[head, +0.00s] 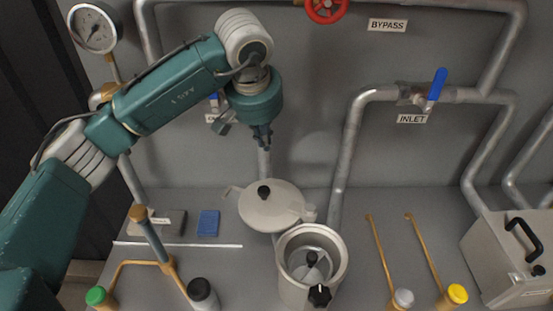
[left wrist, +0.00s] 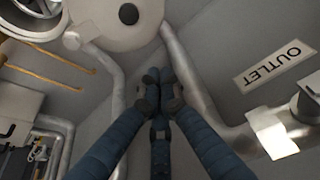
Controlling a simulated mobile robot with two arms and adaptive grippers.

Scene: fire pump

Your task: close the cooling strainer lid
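The strainer lid (head: 272,212) is a round grey disc with a black knob, standing open to the upper left of the strainer pot (head: 285,284). A hinge piece (head: 309,213) joins them at the pot's rim. The pot's mouth is uncovered, with a basket and dark handle inside and a black knob at its front. My left gripper (head: 262,141) hangs above and behind the lid, apart from it. In the left wrist view its fingertips (left wrist: 158,76) are together and empty, below the lid (left wrist: 105,18); the pot (left wrist: 32,32) is cut off at upper left. My right gripper is out of view.
A vertical pipe (head: 346,155) rises behind the pot to the blue-handled inlet valve (head: 437,88). A blue block (head: 208,223) lies left of the lid.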

